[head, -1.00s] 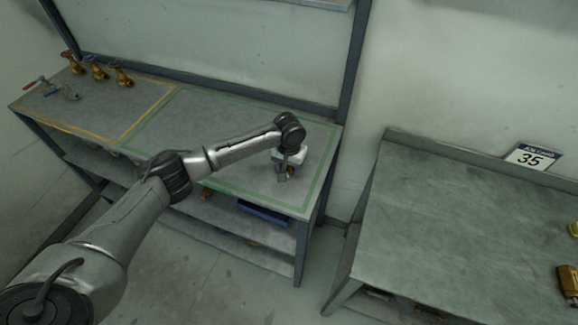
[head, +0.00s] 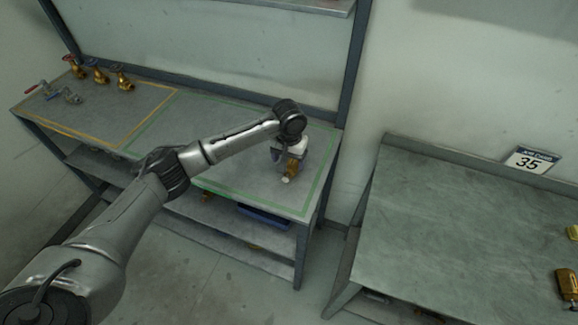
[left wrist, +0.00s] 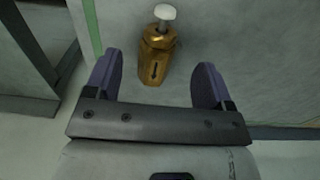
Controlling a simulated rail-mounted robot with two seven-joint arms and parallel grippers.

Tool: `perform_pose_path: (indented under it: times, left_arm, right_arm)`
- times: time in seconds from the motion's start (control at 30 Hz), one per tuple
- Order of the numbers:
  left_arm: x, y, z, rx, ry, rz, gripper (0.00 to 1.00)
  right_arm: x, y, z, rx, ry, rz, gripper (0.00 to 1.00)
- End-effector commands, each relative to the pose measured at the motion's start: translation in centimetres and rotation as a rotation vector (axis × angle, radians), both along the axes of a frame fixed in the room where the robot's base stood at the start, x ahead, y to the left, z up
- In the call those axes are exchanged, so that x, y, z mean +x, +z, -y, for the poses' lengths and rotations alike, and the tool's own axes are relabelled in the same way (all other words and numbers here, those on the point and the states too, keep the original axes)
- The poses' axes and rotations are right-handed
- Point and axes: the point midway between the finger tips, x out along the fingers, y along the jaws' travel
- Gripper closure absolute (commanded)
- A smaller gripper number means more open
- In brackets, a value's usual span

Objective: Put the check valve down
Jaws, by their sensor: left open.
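The check valve (head: 291,170) is a brass body with a pale round end. It sits on the bench top inside the green outline. In the left wrist view the check valve (left wrist: 156,52) lies between and just beyond the fingertips, with a dark arrow on its side. My left gripper (head: 284,158) is above and beside it at the bench's right part. Its two purple fingers are spread wide in the left wrist view (left wrist: 158,82), with gaps on both sides of the valve. My right gripper does not show.
A second table (head: 450,230) on the right bears a brass part (head: 567,285) and a "35" sign (head: 532,158). The middle of the bench is clear.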

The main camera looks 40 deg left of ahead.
Motion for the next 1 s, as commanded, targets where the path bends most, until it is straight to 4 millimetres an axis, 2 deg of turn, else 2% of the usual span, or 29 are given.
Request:
perform_pose_path:
  times: [0.03, 0.2, 0.4, 1.0]
  left_arm:
    - [0.0, 1.2, 0.0, 0.0, 0.0, 0.002, 0.24]
    - [0.0, 3.8, 0.0, 0.0, 0.0, 0.001, 0.24]
    - [0.0, 5.7, 0.0, 0.001, -0.001, 0.0, 0.24]
    - [0.0, 6.3, 0.0, 0.0, 0.0, -0.001, 0.24]
  right_arm:
    - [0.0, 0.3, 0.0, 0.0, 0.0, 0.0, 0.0]
    - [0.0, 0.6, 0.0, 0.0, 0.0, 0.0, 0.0]
    - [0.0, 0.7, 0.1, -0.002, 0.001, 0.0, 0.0]
    - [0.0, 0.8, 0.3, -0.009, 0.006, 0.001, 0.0]
